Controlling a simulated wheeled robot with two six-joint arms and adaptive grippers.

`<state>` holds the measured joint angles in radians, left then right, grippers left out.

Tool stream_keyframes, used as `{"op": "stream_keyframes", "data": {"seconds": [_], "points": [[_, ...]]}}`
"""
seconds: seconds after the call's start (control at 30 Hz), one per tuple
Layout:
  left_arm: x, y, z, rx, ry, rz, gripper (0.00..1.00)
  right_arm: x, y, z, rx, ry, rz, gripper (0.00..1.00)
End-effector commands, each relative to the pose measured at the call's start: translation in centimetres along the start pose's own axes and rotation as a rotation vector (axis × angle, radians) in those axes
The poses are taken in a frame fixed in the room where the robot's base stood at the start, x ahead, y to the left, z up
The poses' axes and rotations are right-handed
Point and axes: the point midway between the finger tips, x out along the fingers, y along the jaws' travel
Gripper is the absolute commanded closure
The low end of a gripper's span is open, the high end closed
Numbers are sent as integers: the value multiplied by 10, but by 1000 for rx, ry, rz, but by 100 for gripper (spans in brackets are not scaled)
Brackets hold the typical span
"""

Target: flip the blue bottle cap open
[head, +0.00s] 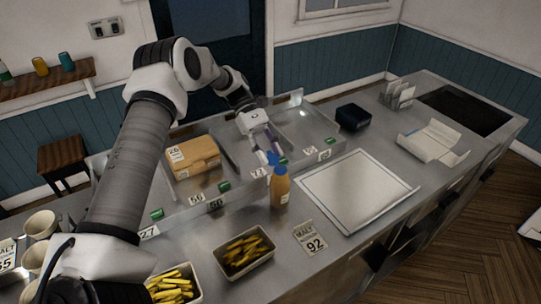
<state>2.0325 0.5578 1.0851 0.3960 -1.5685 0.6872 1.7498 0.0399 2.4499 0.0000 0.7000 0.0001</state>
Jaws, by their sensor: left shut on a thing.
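An orange-brown bottle (280,188) stands upright on the steel counter, left of the white-topped board. Its blue cap (274,160) is at the top, with blue showing at the bottle's neck too. My left gripper (270,152) reaches in from behind, pointing down, and is shut on the blue cap. The fingers hide part of the cap, and the picture is too small to tell how far its lid is tilted. My right gripper is not in view.
Close behind the bottle are clear-walled bins (310,130) with price tags and a tan package (192,156). The white board (357,190) to the right is empty.

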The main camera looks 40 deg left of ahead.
Motion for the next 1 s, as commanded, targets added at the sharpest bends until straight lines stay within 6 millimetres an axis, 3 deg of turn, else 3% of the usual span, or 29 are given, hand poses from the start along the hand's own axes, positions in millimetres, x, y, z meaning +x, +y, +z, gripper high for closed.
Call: {"op": "stream_keyframes", "data": {"seconds": [0.03,0.3,0.9,0.93,1.0], "points": [[6,-2,-10,-5,-29,-4,98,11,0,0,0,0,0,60],[5,-1,-12,-6,-161,-4,99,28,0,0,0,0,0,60],[3,-1,-10,-5,-205,-3,99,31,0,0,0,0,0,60],[3,-1,-10,-5,-205,-3,57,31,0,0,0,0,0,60],[2,-1,-10,-5,-205,-3,39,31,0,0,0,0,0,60]]}}
